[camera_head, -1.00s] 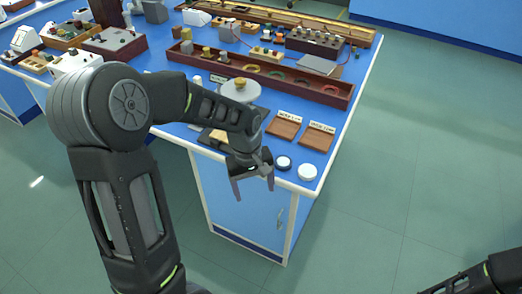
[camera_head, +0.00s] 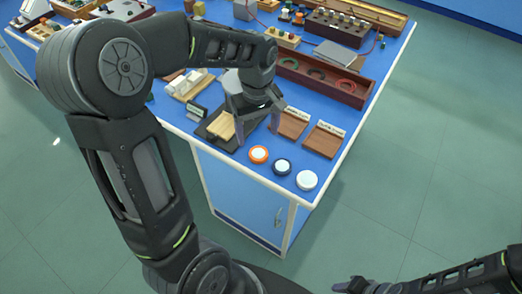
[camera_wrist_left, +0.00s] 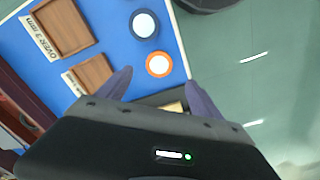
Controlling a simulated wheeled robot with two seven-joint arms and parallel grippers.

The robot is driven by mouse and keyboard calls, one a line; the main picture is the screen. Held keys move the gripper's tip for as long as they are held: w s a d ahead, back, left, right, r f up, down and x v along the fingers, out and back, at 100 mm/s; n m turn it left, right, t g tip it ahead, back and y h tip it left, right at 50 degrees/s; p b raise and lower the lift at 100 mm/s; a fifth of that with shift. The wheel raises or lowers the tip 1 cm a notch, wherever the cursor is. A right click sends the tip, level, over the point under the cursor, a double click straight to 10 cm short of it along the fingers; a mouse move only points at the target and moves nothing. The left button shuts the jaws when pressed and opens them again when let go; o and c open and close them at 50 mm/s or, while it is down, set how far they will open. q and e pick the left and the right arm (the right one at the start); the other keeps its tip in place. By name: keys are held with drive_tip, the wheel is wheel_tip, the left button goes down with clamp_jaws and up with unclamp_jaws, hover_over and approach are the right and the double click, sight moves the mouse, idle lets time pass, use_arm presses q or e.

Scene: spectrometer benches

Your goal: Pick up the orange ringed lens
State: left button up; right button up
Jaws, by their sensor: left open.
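The orange ringed lens (camera_head: 259,155) lies flat on the blue bench top near its front edge, a white disc inside an orange ring. It also shows in the left wrist view (camera_wrist_left: 159,64), between and just beyond the fingertips. My left gripper (camera_head: 259,132) is open and empty, a little behind the lens in the head view and apart from it. Its two fingers also show in the left wrist view (camera_wrist_left: 160,80). Part of my right gripper (camera_head: 352,286) shows at the bottom edge of the head view; its jaws are unclear.
A dark-blue ringed lens (camera_head: 282,167) and a white one (camera_head: 307,180) lie to the right of the orange one. Two labelled wooden trays (camera_head: 324,140) (camera_head: 290,123) sit behind them. A dark mat (camera_head: 208,131) with a wooden block lies left. A long brown rack (camera_head: 345,92) stands farther back.

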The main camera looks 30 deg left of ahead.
sight(258, 152)
use_arm(q)
drive_tip(key=shift+w+f, duration=0.1)
drive_tip(key=shift+f, duration=1.25)
drive_tip(key=shift+f+p, duration=0.5)
drive_tip(key=shift+f, duration=2.15)
drive_tip(key=c, duration=1.4)
drive_tip(key=shift+r, duration=0.15)
drive_tip(key=shift+c, duration=0.2)
wheel_tip(258, 152, up, 10)
drive_tip(key=shift+b, duration=0.35)
